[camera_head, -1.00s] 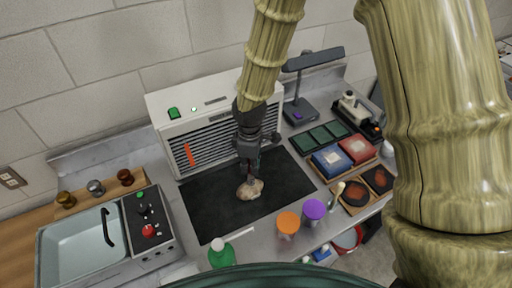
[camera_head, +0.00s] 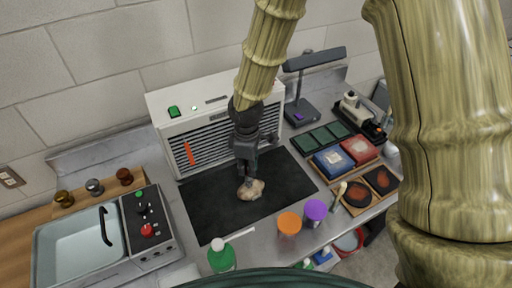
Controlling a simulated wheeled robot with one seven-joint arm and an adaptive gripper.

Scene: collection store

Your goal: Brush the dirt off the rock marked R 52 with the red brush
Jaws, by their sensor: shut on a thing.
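A pale tan and brown rock (camera_head: 251,190) lies on the black mat (camera_head: 212,217) in front of the vented white unit. No marking can be read on it at this size. My gripper (camera_head: 246,174) points down just above the rock. Its jaws are shut on a thin thing that I take to be the red brush, which is mostly hidden by the fingers. I cannot tell whether the bristles touch the rock. Any dirt on it is too small to make out.
A white vented unit (camera_head: 206,96) stands behind the mat. An orange-topped jar (camera_head: 289,224), a purple-topped jar (camera_head: 315,211) and a green bottle (camera_head: 221,258) stand in front. A sink (camera_head: 75,249) is left; trays and a lamp (camera_head: 313,60) are right.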

